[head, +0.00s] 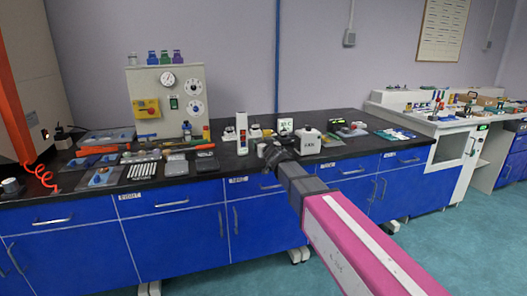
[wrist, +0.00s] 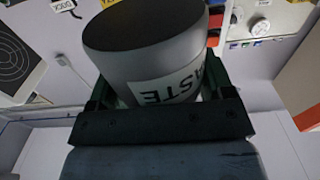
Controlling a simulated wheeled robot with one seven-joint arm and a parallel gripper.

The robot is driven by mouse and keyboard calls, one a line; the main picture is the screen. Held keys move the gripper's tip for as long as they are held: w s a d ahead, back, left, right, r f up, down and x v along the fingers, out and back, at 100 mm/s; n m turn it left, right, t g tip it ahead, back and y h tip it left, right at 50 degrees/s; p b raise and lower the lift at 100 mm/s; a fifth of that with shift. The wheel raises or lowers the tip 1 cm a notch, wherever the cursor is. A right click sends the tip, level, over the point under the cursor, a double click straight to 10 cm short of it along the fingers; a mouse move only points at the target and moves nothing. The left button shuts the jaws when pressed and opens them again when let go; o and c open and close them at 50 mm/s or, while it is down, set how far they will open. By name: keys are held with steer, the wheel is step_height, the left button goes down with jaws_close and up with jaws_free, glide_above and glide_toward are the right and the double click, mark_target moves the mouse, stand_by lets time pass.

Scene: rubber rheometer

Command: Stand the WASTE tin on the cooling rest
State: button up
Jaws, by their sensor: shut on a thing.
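The WASTE tin (wrist: 150,55) is a grey cylinder with a dark end and a white label, close up in the wrist view. The label's lettering shows upside down there. My gripper (wrist: 162,92) is shut on the tin, with a dark green finger on each side of it. In the head view my gripper (head: 274,153) is over the middle of the black bench, and a small pale cylinder at its tip looks like the tin (head: 262,149). I cannot make out the cooling rest for certain in either view.
The black bench top (head: 220,178) carries a gauge panel (head: 168,103) at the back left, trays and tools left of my gripper, and a white labelled container (head: 307,141) to its right. A red-and-white upright instrument (head: 241,132) stands just behind. Bare bench shows along the front edge.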

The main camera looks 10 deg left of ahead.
steer(key=shift+f, duration=1.55)
steer(key=o, duration=1)
steer(key=shift+f, duration=0.1)
